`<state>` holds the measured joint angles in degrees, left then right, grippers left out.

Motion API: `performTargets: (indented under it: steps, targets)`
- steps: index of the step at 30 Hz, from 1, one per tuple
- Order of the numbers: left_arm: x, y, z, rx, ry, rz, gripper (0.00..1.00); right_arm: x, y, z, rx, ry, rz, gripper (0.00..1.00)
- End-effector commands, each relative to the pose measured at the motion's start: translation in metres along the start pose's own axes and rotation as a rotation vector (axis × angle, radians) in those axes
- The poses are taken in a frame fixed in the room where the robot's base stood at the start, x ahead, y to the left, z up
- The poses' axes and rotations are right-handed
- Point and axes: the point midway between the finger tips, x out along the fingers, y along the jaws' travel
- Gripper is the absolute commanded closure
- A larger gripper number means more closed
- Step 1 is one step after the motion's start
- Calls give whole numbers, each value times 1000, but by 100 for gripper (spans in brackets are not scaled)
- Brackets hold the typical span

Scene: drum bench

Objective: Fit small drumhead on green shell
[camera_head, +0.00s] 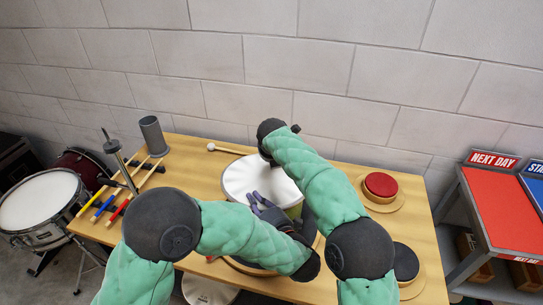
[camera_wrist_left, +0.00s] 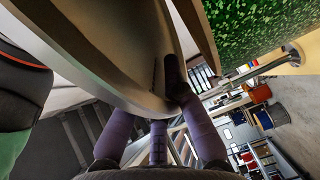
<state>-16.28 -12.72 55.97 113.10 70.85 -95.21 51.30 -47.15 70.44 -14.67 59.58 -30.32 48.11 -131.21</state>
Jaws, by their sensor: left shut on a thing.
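The small drumhead (camera_head: 258,177) is a white disc over the middle of the bench, its face up in the head view. My left gripper (camera_head: 257,202) is shut on its near rim. In the left wrist view the purple-grey fingers (camera_wrist_left: 178,88) grip the edge of the pale hoop (camera_wrist_left: 100,62). The green shell (camera_head: 295,210) shows only as a sliver under the drumhead's right side. Its glittery wall (camera_wrist_left: 253,25) is at the upper right of the left wrist view. Whether hoop and shell touch is unclear. My right arm reaches to the drumhead's far side; its fingers are hidden.
A red round pad (camera_head: 381,184) and a dark one (camera_head: 405,261) lie right. A snare drum (camera_head: 40,200) stands left of the bench.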

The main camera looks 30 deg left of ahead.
Motion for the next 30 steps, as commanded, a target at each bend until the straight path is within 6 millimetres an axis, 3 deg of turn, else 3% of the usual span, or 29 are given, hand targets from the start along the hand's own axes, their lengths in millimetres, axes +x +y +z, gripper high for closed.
performTargets:
  steps: [29, 30]
  targets:
    - [0, 1, 0, -2, 0, 1, 100, 9, -2, -6, 0, 1, -1, 100]
    - [0, 1, 0, -2, 0, 1, 88, 10, -2, -6, 0, 1, -1, 100]
